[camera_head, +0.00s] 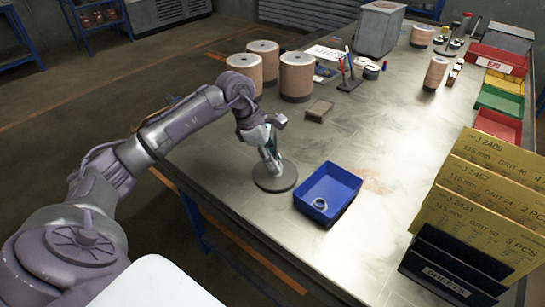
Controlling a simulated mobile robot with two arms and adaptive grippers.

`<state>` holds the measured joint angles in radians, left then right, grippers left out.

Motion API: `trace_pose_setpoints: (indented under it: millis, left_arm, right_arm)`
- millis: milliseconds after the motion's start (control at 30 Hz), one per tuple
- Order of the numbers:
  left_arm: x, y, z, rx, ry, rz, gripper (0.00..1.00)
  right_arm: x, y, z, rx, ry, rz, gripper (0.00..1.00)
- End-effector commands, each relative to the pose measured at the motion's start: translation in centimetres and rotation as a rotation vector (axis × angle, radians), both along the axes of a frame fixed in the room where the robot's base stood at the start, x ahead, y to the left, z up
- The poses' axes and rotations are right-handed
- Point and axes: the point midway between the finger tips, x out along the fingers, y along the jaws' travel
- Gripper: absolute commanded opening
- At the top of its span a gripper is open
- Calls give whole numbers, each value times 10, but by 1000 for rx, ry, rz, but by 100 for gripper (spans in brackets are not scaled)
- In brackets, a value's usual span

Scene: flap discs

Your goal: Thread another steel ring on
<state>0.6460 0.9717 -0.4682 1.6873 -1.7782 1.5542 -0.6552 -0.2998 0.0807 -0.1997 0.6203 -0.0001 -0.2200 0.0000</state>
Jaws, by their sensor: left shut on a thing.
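My left gripper (270,162) reaches down over a dark round base (275,181) on the metal table. It is shut on what seems to be a steel ring, mostly hidden by the fingers. The fingers also cover the middle of the base, so any post there and how the ring sits to it cannot be told. A blue bin (343,186) stands just right of the base. A grey steel ring (320,204) lies in its near part. My right gripper is not in view.
Yellow cards (480,200) stand in a dark holder (455,262) at the right front. Large tan rolls (297,75) and a small brown block (319,110) stand behind the gripper. Coloured bins (500,98) line the right edge. The table's middle (385,130) is clear.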

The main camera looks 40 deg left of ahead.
Motion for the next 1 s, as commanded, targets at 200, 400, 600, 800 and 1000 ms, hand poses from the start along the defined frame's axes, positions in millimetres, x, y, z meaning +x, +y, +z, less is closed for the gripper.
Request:
trace_pose_setpoints:
  millis: [200,400,600,800,1000]
  left_arm:
    - [0,0,-1,0,0,0,16]
    - [0,0,-1,0,0,0,40]
    - [0,0,-1,0,0,0,59]
    - [0,0,-1,0,0,0,59]
    - [-2,7,16,1,-5,2,59]
  right_arm:
    - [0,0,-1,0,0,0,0]
    - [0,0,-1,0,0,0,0]
    - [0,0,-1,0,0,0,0]
    - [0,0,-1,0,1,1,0]
    - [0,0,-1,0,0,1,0]
